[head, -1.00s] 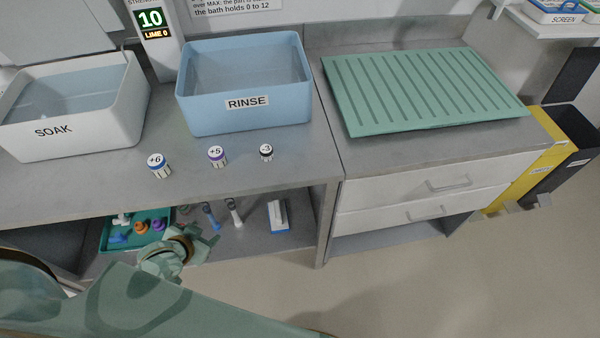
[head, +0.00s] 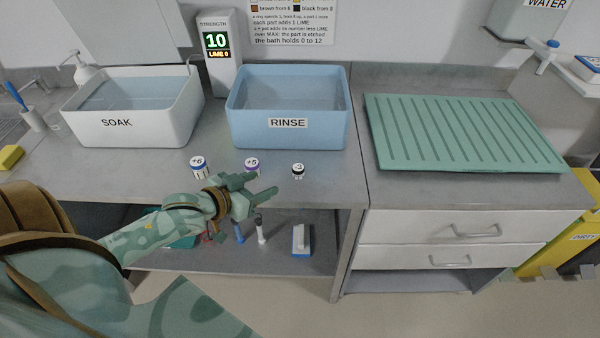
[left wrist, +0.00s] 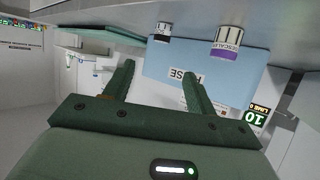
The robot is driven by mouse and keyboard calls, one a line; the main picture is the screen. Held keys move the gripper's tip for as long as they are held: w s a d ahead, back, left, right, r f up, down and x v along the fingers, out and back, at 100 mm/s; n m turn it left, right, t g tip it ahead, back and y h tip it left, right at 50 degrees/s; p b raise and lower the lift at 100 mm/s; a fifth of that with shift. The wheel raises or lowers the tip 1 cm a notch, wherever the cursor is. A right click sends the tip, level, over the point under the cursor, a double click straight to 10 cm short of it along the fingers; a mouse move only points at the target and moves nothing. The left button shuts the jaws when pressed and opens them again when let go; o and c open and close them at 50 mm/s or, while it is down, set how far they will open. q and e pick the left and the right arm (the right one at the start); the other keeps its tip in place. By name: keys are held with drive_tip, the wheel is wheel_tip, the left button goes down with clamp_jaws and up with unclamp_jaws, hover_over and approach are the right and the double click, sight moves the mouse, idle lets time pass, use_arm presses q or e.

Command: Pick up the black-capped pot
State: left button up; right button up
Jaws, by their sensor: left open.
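The black-capped pot (head: 298,171), a small white pot with a dark band, stands on the counter in front of the rinse bath, rightmost of three pots. In the left wrist view the black-capped pot (left wrist: 162,32) shows at the top, beyond the fingertips. My left gripper (head: 263,186) is open and empty at the counter's front edge, left of and nearer than this pot, its fingers pointing right towards it. The open fingers also show in the left wrist view (left wrist: 158,68). My right gripper is in neither view.
The purple-banded pot (head: 252,165) stands just behind my left gripper, with the blue-banded pot (head: 199,167) further left. The blue rinse bath (head: 288,138) is behind the pots. The counter right of the black-capped pot is clear up to the green drainer mat (head: 460,130).

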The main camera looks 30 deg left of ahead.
sight(295, 170)
use_arm(q)
drive_tip(key=b+x, duration=0.3)
drive_tip(key=x, duration=0.8)
drive_tip(key=shift+a, duration=0.15)
drive_tip(key=b+x, duration=0.2)
drive_tip(key=x, duration=0.3)
drive_tip(key=shift+f, duration=0.25)
drive_tip(key=shift+r, duration=0.1)
drive_tip(key=shift+s, duration=0.1)
drive_tip(key=c, duration=1.1)
